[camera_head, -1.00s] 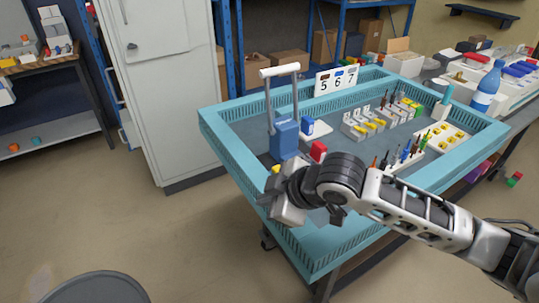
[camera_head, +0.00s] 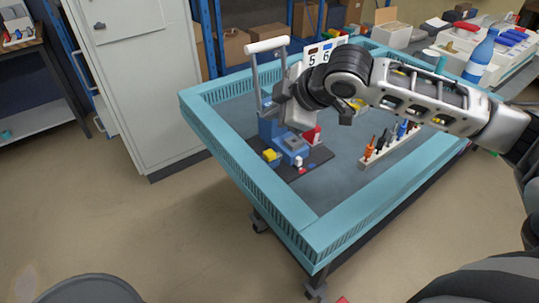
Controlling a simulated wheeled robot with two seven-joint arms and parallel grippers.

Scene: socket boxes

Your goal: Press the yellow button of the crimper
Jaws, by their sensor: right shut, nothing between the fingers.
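The crimper is a blue machine (camera_head: 291,145) with a tall white-topped lever (camera_head: 267,46), on a dark base plate in the turquoise-rimmed tray table (camera_head: 230,150). Its yellow button (camera_head: 271,155) shows uncovered at the front left of the base. A red part (camera_head: 312,134) stands at its right side. My right gripper (camera_head: 277,108) is shut and empty, beside the lever and above the blue body in the picture. It hides part of the crimper's upper body; I cannot tell whether it touches. My left gripper is out of view.
A white rack with screwdrivers (camera_head: 385,146) stands right of the crimper. A number sign (camera_head: 320,54) is behind, partly hidden by my right arm. A blue bottle (camera_head: 481,55) stands at the far right. The tray floor in front of the crimper is clear.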

